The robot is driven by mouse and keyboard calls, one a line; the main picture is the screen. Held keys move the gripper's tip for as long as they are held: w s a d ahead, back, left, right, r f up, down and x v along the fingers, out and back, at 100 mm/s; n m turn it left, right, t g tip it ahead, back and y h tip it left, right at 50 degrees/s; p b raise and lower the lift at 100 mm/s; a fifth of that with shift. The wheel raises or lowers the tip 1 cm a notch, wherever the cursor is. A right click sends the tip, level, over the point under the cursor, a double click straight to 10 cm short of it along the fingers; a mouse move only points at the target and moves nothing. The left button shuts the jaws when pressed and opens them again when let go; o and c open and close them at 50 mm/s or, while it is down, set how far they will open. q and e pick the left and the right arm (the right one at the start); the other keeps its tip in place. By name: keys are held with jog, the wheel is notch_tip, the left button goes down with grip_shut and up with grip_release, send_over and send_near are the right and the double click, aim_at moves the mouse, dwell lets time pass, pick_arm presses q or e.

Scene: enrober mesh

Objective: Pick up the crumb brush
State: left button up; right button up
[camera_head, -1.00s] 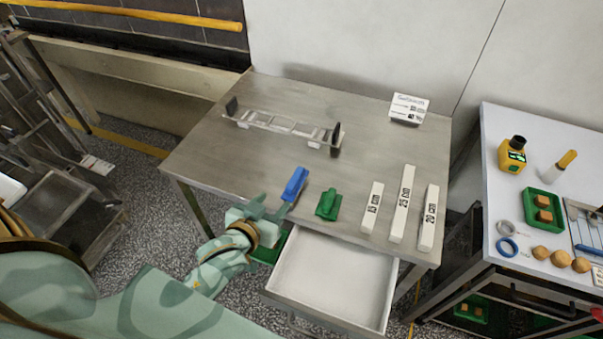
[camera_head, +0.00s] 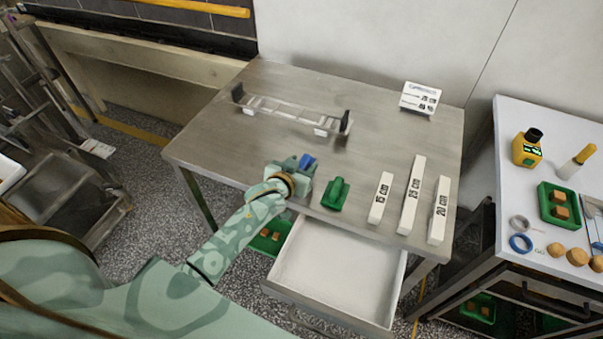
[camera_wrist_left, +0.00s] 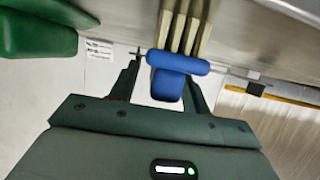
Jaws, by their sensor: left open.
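The crumb brush, blue with pale tan bristles, is mostly hidden behind my left gripper in the head view, where a bit of its blue body (camera_head: 308,161) shows on the steel table. In the left wrist view, its blue handle (camera_wrist_left: 176,63) lies between my fingers, with the bristles pointing away. My left gripper (camera_head: 301,168) is open, one finger on each side of the blue part. I cannot tell whether the fingers touch it. My right gripper is not in view.
A green tool (camera_head: 336,194) lies just right of the brush. A metal frame (camera_head: 290,113) and a white card (camera_head: 419,98) are at the back. An open, empty drawer (camera_head: 335,268) juts out at the front.

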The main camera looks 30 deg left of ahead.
pick_arm(q)
jog(key=shift+c, duration=1.2)
grip_shut()
